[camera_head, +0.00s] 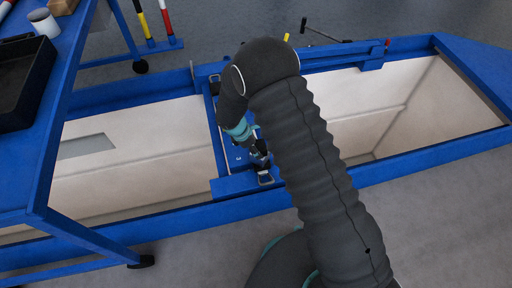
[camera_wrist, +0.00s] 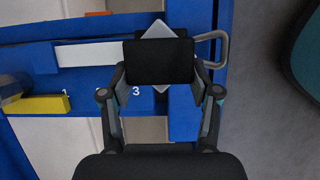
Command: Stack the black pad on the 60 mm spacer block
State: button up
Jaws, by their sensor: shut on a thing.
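My gripper (camera_wrist: 160,80) is shut on the black pad (camera_wrist: 160,62), which sits flat between its two fingertips in the wrist view. A light grey block (camera_wrist: 159,29) shows behind the pad, turned so that one corner sticks out past the far edge. The pad hides most of this block, so I cannot tell whether the two touch or whether it is the 60 mm spacer block. In the head view, my gripper (camera_head: 258,150) is low over the blue jack beam across the pit; the pad is too small to make out there.
The blue beam carries the white numbers 1 and 3 (camera_wrist: 136,91), a yellow piece (camera_wrist: 36,105) and a metal loop handle (camera_wrist: 216,45). Open pit lies on both sides of the beam. A blue table (camera_head: 52,130) with a black tray (camera_head: 22,80) stands at the left.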

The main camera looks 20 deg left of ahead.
jog(key=shift+f, duration=0.15)
jog(key=o, duration=1.2)
jog(key=shift+r, duration=0.3)
jog(key=v, duration=1.2)
jog(key=shift+p, duration=0.4)
jog(key=shift+s, duration=0.1)
